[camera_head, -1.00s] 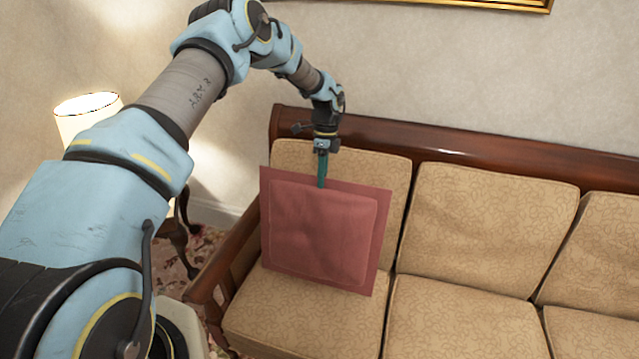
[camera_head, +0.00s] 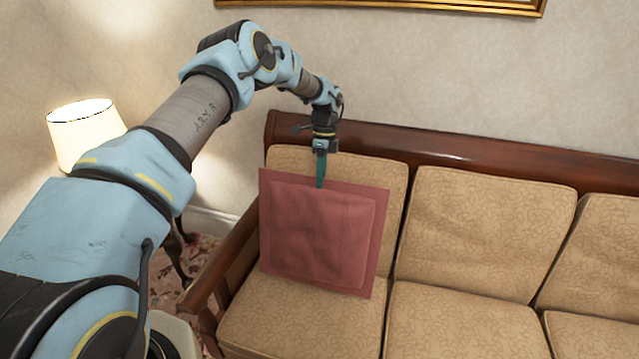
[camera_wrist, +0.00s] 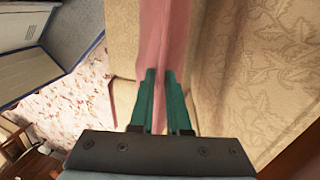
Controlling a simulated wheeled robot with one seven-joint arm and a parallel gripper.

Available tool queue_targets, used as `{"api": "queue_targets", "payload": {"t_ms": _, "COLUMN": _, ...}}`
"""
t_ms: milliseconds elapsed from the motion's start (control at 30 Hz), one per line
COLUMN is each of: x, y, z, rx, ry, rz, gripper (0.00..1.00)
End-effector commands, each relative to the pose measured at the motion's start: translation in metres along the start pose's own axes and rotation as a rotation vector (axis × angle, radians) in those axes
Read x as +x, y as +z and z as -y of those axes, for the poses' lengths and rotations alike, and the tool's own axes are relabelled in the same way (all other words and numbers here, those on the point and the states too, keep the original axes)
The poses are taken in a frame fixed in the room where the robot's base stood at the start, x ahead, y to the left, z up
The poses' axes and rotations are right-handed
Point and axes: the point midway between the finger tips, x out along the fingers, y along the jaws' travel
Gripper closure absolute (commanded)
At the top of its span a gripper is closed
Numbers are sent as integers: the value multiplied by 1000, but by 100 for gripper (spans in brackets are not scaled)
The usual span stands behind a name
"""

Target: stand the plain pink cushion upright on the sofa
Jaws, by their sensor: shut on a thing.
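The plain pink cushion (camera_head: 318,236) is upright in the head view, leaning slightly back at the left end of the sofa (camera_head: 470,220). Its lower edge is at the left seat cushion, and the left back cushion is behind it. My gripper (camera_head: 320,184) points down and is shut on the middle of its top edge. In the wrist view the pink cushion (camera_wrist: 168,50) shows edge-on between the green fingers of my gripper (camera_wrist: 166,100). Whether its lower edge presses on the seat is hard to tell.
The sofa's wooden arm (camera_head: 222,255) is just left of the cushion, and its wooden back rail (camera_head: 450,150) runs behind. A lit lamp (camera_head: 85,135) stands at the left. A gold picture frame (camera_head: 400,6) hangs above. The middle and right seats are clear.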

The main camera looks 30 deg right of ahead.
Motion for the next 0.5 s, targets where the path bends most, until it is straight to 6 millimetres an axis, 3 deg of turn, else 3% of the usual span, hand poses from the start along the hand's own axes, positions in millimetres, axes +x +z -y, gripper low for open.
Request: {"api": "queue_targets", "payload": {"t_ms": 500, "x": -1, "y": 0, "z": 27, "rx": 0, "ry": -1, "rz": -1, "gripper": 100}}
